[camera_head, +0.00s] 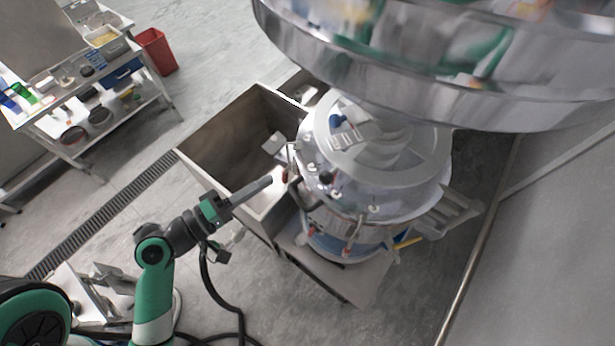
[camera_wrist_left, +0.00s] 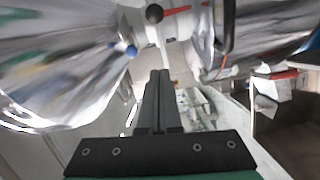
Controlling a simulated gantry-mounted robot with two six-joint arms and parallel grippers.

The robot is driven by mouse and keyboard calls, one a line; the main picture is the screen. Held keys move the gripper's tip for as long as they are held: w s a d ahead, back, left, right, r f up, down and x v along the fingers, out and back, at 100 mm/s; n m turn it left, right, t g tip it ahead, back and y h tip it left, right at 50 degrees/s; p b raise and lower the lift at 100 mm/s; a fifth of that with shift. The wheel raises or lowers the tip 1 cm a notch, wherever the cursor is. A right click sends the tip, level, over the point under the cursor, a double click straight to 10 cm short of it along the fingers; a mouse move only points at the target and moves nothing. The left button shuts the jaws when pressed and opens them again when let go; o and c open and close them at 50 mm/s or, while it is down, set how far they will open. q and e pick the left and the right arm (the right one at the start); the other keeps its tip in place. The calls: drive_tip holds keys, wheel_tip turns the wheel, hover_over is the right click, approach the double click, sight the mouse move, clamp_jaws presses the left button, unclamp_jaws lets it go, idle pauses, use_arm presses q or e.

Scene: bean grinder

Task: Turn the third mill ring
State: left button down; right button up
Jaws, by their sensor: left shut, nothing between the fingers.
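The mill (camera_head: 345,195) is a round, shiny machine with a pale ring-shaped top (camera_head: 440,150) and small knobs and handles around its side. I cannot tell which of its rings is the third. My left gripper (camera_head: 268,181) is shut and empty, its fingers pointing at the mill's left side. In the left wrist view the gripper's fingers (camera_wrist_left: 159,75) are pressed together. Ahead of them are a red bar with dark ball ends (camera_wrist_left: 172,12) and a blue knob (camera_wrist_left: 131,51). I cannot tell whether the fingertips touch the mill. My right gripper is not in view.
A large shiny metal vessel (camera_head: 420,95) hangs over the mill at upper right. An open box-like bin (camera_head: 215,135) stands just left of the mill. A cart (camera_head: 150,72) with small items and a red bin (camera_head: 155,50) are at the upper left.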

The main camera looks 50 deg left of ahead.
use_arm(q)
drive_tip(key=w+d, duration=0.4)
drive_tip(key=w, duration=0.5)
drive_tip(key=shift+w+f, duration=0.2)
drive_tip(key=shift+f, duration=0.2)
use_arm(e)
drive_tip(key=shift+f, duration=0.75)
